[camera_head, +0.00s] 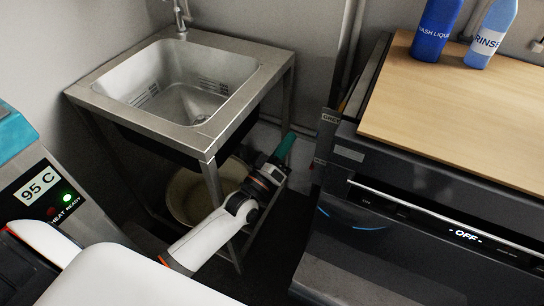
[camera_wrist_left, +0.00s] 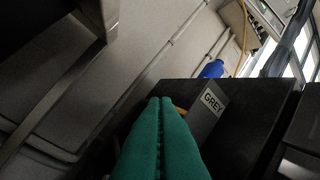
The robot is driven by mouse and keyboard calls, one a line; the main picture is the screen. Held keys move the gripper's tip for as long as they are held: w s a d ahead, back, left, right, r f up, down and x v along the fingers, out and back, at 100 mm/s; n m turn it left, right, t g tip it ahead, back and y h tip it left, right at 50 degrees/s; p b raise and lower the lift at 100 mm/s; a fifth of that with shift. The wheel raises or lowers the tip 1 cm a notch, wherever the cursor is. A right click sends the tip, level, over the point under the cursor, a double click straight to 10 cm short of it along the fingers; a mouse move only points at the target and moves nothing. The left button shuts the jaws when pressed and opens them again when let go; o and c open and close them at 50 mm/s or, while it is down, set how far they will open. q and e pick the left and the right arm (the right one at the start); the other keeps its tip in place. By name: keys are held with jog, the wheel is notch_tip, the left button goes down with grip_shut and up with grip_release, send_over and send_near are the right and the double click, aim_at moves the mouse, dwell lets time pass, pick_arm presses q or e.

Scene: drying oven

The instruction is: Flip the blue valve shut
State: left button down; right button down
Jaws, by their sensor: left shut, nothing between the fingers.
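I cannot make out a blue valve for certain in either view. My left gripper (camera_head: 285,146) reaches into the gap between the sink stand and the dark machine. Its green fingers are shut together with nothing between them, and they also show in the left wrist view (camera_wrist_left: 160,108). There, a label reading GREY (camera_wrist_left: 212,100) is on a strip just right of the fingertips. A small yellow-orange part (camera_wrist_left: 181,111) shows partly behind the fingers. A blue object (camera_wrist_left: 212,68) shows farther off above the dark panel; I cannot tell whether it is a bottle. My right gripper is out of view.
The steel sink (camera_head: 206,137) stands left of the gap, with a round bin (camera_head: 181,196) beneath it. The dark machine (camera_head: 440,222) with an OFF display bounds the right. Its wooden top (camera_head: 460,112) holds two blue bottles.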

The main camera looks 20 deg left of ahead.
pick_arm(q)
jog(key=v, duration=0.5)
jog(key=shift+d+f, duration=0.1)
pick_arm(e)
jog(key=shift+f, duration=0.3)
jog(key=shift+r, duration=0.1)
pick_arm(q)
jog(key=shift+s+t+p, duration=0.1)
jog(key=shift+t+p, duration=0.2)
jog(key=shift+p, duration=0.1)
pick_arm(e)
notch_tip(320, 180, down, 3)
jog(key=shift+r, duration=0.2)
pick_arm(q)
jog(key=shift+r, duration=0.25)
